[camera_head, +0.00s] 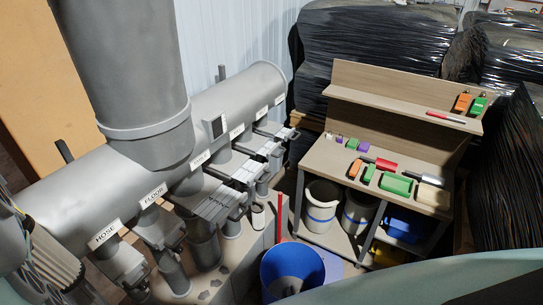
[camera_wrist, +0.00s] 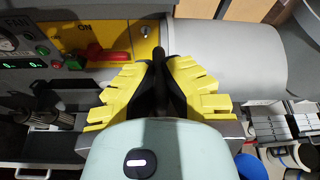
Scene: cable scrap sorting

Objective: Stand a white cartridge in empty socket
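In the wrist view my gripper (camera_wrist: 161,64) has yellow stepped fingers with dark inner faces. The fingers lean in towards each other. A narrow dark shape lies between them, and I cannot tell whether it is a held thing or the pads. In the head view a pale ribbed cylinder (camera_head: 55,258) shows at the lower left edge; I cannot tell whether it is a white cartridge. No clear empty socket can be made out. My gripper is not recognisable in the head view.
A control panel (camera_wrist: 115,35) with a red handle (camera_wrist: 108,54) lies beyond the gripper. A large grey duct (camera_head: 95,195) with labelled branches runs across the left. A workbench (camera_head: 330,158) with coloured parts stands at the right. A blue bin (camera_head: 292,268) stands in front.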

